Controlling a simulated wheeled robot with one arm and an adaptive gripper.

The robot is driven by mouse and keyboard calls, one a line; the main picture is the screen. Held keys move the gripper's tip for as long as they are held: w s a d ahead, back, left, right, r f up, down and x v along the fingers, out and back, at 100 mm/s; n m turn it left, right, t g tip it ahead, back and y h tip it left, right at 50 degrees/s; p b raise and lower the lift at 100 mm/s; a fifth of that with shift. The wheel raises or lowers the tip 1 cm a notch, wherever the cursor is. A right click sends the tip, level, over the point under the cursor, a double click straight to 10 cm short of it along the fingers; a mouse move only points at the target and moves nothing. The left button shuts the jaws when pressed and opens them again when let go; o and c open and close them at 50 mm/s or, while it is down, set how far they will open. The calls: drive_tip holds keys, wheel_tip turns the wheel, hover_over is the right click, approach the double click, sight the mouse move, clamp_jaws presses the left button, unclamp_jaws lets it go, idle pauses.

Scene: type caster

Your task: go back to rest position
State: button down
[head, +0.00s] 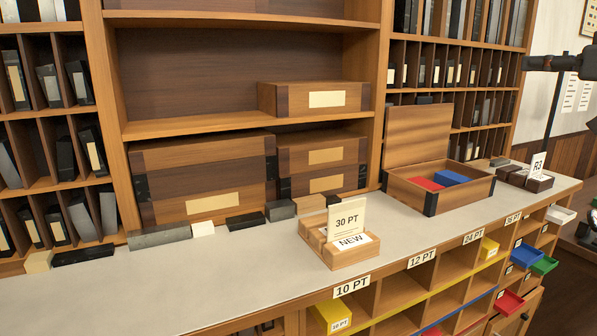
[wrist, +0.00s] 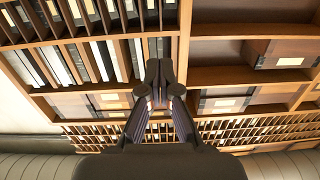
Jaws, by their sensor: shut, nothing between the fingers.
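My gripper (wrist: 159,72) shows in the wrist view with its two dark fingers together at the tips and nothing between them. It is in the air, in front of the wooden shelving, and touches nothing that I can see.
A grey counter (head: 100,290) runs across the head view. On it stand a small wooden holder (head: 340,254) with a "30 PT" card and an open wooden box (head: 440,203) with red and blue blocks. Open drawers (head: 543,266) jut out at the right. Shelving (head: 240,122) rises behind.

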drive_tip(key=w+a+f+g+y, duration=0.1)
drive_tip(key=a+f+g, duration=0.25)
drive_tip(key=a, duration=0.55)
drive_tip(key=a+f+g, duration=0.2)
drive_tip(key=a+f, duration=0.3)
drive_tip(key=a, duration=0.4)
drive_tip(key=s+a+f+g+h, duration=0.1)
drive_tip(key=s+a+f+g, duration=0.1)
drive_tip(key=s+a+f, duration=0.2)
drive_tip(key=s+a+f+g+h, duration=0.1)
drive_tip(key=a+f, duration=0.4)
drive_tip(key=f, duration=0.5)
drive_tip(key=s+a+f+m+g+h, duration=0.1)
drive_tip(key=s+a+f+g, duration=0.3)
drive_tip(key=s+f, duration=0.2)
drive_tip(key=shift+s+a+f, duration=0.2)
drive_tip(key=shift+f, duration=0.3)
drive_tip(key=shift+s+a+f, duration=0.15)
drive_tip(key=shift+f, duration=0.35)
drive_tip(key=s+d+f+m+g+h+b, duration=0.1)
drive_tip(key=s+d+f+m+g+h, duration=0.1)
drive_tip(key=s+f, duration=0.9)
drive_tip(key=s+d+f+m+g+h+b, duration=0.2)
drive_tip(key=s+d+f+g+h, duration=0.1)
drive_tip(key=s+f, duration=0.8)
drive_tip(key=shift+d+f, duration=0.65)
drive_tip(key=shift+f, duration=0.45)
